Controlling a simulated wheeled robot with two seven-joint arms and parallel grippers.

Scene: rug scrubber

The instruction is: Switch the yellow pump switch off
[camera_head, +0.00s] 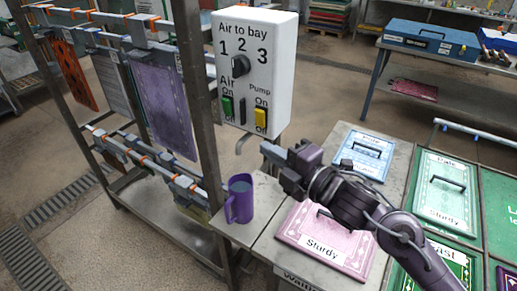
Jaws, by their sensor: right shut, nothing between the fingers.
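The yellow pump switch (261,118) is on the lower right of the white control box (268,28), under the label "Pump", with "On" above and "Off" below it. Which way the rocker is pressed is too small to tell. A green air switch (227,107) is at the lower left of the box and a black knob (240,66) is above. My right gripper (272,150) is shut and empty, just below and to the right of the yellow switch, and apart from it in the picture. My left gripper is not in view.
A purple mug (240,198) stands on the table edge below the box. A metal rack (190,95) with hanging rugs is at the left. Pink (330,235), blue (363,155) and green (445,190) labelled panels with handles lie on the table under and beside my right arm.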

